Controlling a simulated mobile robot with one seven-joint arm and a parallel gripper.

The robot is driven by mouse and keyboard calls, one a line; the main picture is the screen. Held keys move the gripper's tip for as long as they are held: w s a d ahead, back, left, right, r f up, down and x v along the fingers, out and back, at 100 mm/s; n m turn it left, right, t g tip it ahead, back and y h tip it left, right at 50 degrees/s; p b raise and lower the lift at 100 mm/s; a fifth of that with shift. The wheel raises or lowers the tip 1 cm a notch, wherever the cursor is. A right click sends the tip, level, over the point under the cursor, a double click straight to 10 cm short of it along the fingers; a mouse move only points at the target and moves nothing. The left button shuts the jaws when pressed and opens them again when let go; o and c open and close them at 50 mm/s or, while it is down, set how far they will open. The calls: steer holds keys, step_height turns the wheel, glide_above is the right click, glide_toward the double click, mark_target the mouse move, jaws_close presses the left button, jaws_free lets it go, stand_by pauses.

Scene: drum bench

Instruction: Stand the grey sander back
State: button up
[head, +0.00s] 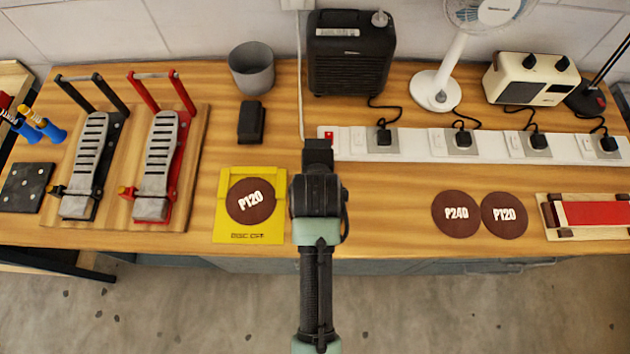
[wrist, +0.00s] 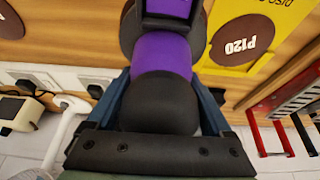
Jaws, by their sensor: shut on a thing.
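My gripper (wrist: 165,78) is shut on a purple-and-black rounded tool (wrist: 163,52), which looks like a sander. I see no grey on it, only a purple band between black parts. A dark round part shows behind its far end. In the head view my gripper (head: 318,152) is over the middle of the bench, and my own arm hides the tool. I cannot tell whether the tool touches the bench. A yellow board (head: 222,228) with a brown P120 disc (head: 250,201) lies just left of my gripper; the board also shows in the wrist view (wrist: 218,58).
A power strip (head: 410,150) with plugs runs right of my gripper. Behind stand a black heater-like box (head: 350,55), a grey cup (head: 252,70) and a white fan (head: 450,60). Left are two pedals (head: 88,165). Right lie P240 (head: 456,213) and P120 (head: 504,214) discs.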

steer(key=shift+w+a+f+p, duration=0.1)
steer(key=shift+f+p, duration=0.05)
steer(key=shift+f, duration=1)
steer(key=shift+w+f+p, duration=0.1)
steer(key=shift+f+p, duration=0.05)
steer(key=shift+f, duration=1.1)
steer(key=shift+s+f+b, duration=0.3)
steer(key=shift+f+b, duration=0.05)
steer(key=shift+f, duration=0.25)
steer(key=o, duration=1.4)
steer(key=shift+s+f, duration=0.25)
steer(key=shift+o, duration=0.4)
steer(key=shift+w, duration=0.3)
